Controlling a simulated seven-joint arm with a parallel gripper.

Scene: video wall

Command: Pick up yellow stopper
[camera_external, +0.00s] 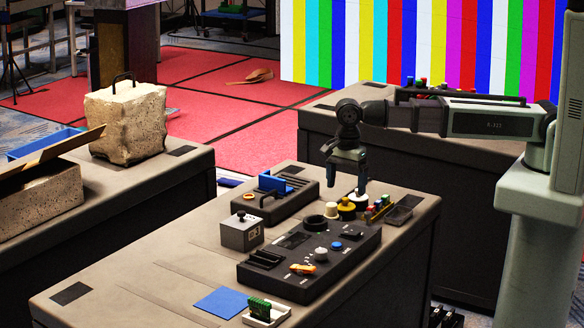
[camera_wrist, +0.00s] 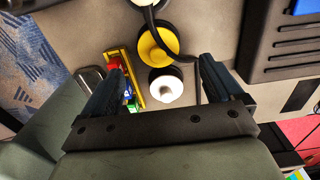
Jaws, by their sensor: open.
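The yellow stopper (camera_external: 346,206) is a round yellow cap on a dark base, on the near table behind the black control panel. In the wrist view the yellow stopper (camera_wrist: 147,48) lies just beyond my fingertips, with a dark curved strip across it. A smaller white stopper (camera_wrist: 166,90) on a black base sits beside it, nearer the wrist and between my fingers in the picture. My gripper (camera_external: 346,188) points down above the stoppers, open and empty. It also shows in the wrist view (camera_wrist: 161,68). Its exact height is hard to tell.
The black panel (camera_external: 305,265) with knobs and an orange handle stands in front. A yellow tray (camera_wrist: 121,75) of small coloured pieces is beside the stoppers. A grey box (camera_external: 240,232) and a dark slotted block (camera_external: 292,181) stand to the left.

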